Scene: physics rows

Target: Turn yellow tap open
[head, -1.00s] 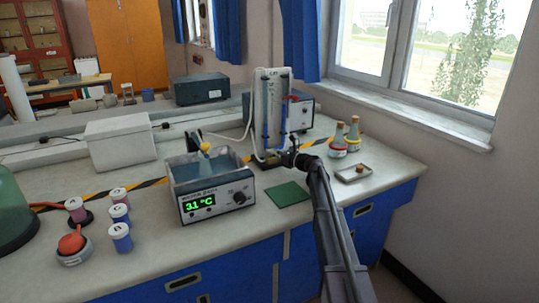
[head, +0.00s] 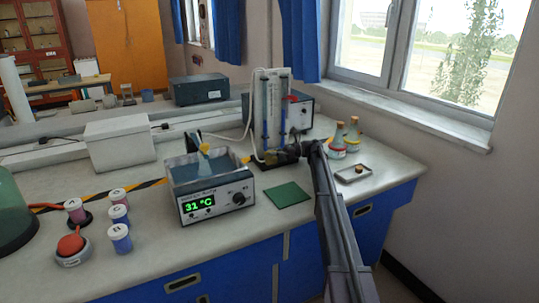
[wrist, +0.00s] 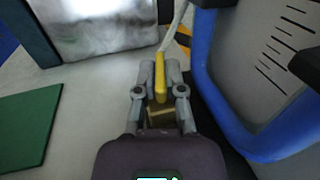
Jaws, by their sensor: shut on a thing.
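The yellow tap (wrist: 160,72) shows in the wrist view as a narrow yellow lever, with a brass-coloured block (wrist: 160,115) just below it in the picture. My gripper (wrist: 160,80) has a finger on each side of the lever and is shut on it. In the head view my gripper (head: 296,150) is at the foot of the upright apparatus with blue tubes (head: 271,108), and my arm hides the tap there. A pale hose (wrist: 176,28) runs up from beside the lever.
A water bath (head: 212,185) reading 31 °C stands left of the apparatus. A green mat (head: 287,195) lies in front. Two stoppered flasks (head: 338,141) and a small tray (head: 353,173) are right of my arm.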

